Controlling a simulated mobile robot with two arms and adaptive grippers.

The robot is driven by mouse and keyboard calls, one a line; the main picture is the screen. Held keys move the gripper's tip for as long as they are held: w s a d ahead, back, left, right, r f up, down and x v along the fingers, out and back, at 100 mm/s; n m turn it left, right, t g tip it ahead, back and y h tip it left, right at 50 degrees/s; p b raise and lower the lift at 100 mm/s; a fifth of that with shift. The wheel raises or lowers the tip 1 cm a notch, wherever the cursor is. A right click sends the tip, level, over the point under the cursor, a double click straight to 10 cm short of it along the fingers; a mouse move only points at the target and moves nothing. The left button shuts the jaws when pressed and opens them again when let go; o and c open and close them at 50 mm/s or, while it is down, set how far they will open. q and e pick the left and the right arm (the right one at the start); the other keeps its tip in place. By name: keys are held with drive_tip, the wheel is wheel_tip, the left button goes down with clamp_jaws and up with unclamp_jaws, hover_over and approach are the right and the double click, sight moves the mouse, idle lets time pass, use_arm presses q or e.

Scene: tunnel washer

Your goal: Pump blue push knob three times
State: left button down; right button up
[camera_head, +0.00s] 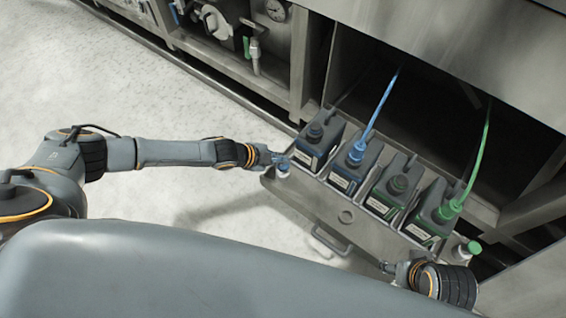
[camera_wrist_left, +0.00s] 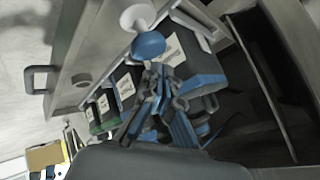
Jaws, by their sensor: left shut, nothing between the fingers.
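The blue push knob (camera_head: 283,163) sits on a pale collar at the left corner of the metal drawer. In the left wrist view it is a blue dome (camera_wrist_left: 148,45) on a white stem, just beyond my fingers. My left gripper (camera_head: 278,157) is shut and empty, right beside the knob and partly covering it in the head view. Its fingers also show in the left wrist view (camera_wrist_left: 158,78). I cannot tell whether they touch the knob. My right gripper (camera_head: 390,267) is near the drawer's front right; its fingers are too small to read.
The open metal drawer (camera_head: 318,216) holds several dark canisters, two with blue caps (camera_head: 356,153) and two with green ones. A blue hose (camera_head: 382,101) and a green hose (camera_head: 483,150) rise from them. A green knob (camera_head: 474,247) stands at the drawer's right. Pale floor lies left.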

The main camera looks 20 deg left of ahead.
use_arm(q)
drive_tip(key=shift+f, duration=0.15)
drive_tip(key=shift+f, duration=0.25)
use_arm(e)
drive_tip(key=shift+s+r, duration=0.4)
drive_tip(key=shift+r, duration=0.2)
use_arm(q)
drive_tip(key=shift+f+b, duration=0.2)
drive_tip(key=shift+b, duration=0.15)
